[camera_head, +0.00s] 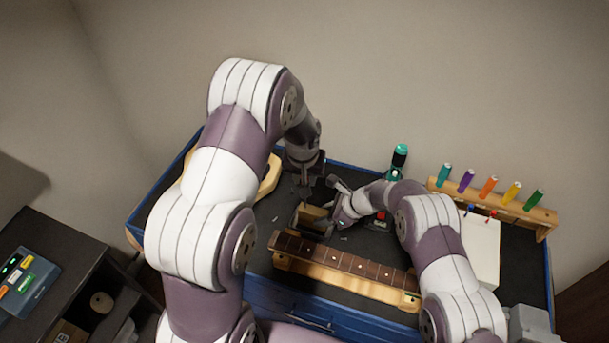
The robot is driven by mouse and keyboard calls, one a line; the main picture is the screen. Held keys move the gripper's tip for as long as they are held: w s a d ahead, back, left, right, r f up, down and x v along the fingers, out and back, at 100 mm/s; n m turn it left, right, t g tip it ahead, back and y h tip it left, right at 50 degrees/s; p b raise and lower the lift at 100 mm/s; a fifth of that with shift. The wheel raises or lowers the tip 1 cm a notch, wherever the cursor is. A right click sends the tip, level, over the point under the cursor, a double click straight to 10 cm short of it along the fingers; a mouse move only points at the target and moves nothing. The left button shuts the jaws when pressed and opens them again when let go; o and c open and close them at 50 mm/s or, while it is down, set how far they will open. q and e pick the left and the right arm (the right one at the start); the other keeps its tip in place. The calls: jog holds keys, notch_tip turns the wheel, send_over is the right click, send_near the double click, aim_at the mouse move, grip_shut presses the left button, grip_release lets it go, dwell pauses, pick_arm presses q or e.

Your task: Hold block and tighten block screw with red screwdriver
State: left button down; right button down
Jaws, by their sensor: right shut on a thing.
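A tan block (314,213) is at the middle of the dark workbench, just behind the guitar neck. My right gripper (318,217) reaches in from the right, and its dark fingers are shut on the block. My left gripper (304,181) points down just behind and left of the block, apart from it; its fingers are too small and dark to tell open from shut. I cannot make out the red screwdriver for certain; a small red object (381,215) lies beside my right wrist, partly hidden. The block screw is too small to see.
The guitar neck (345,262) lies on a wooden support along the bench front. A wooden rack (545,213) with several coloured screwdrivers stands at the right, behind a white box (482,247). A teal-and-black bottle (399,157) stands at the back. A curved wooden piece (270,178) is at the left.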

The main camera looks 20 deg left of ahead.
pick_arm(q)
jog(key=n+y, duration=0.1)
jog(key=n, duration=0.4)
jog(key=shift+w+d+n+g, duration=0.1)
jog(key=shift+n+g, duration=0.2)
jog(key=shift+g, duration=0.1)
jog(key=n, duration=0.4)
jog(key=shift+n+g+y, duration=0.3)
jog(key=shift+g+y, duration=0.1)
jog(key=shift+w+f, duration=0.1)
jog(key=shift+f, duration=0.25)
jog(key=m+t, duration=0.1)
jog(key=m, duration=0.4)
jog(key=shift+h, duration=0.4)
jog(key=m+h, duration=0.1)
jog(key=m, duration=0.4)
jog(key=shift+t, duration=0.3)
jog(key=shift+r, duration=0.3)
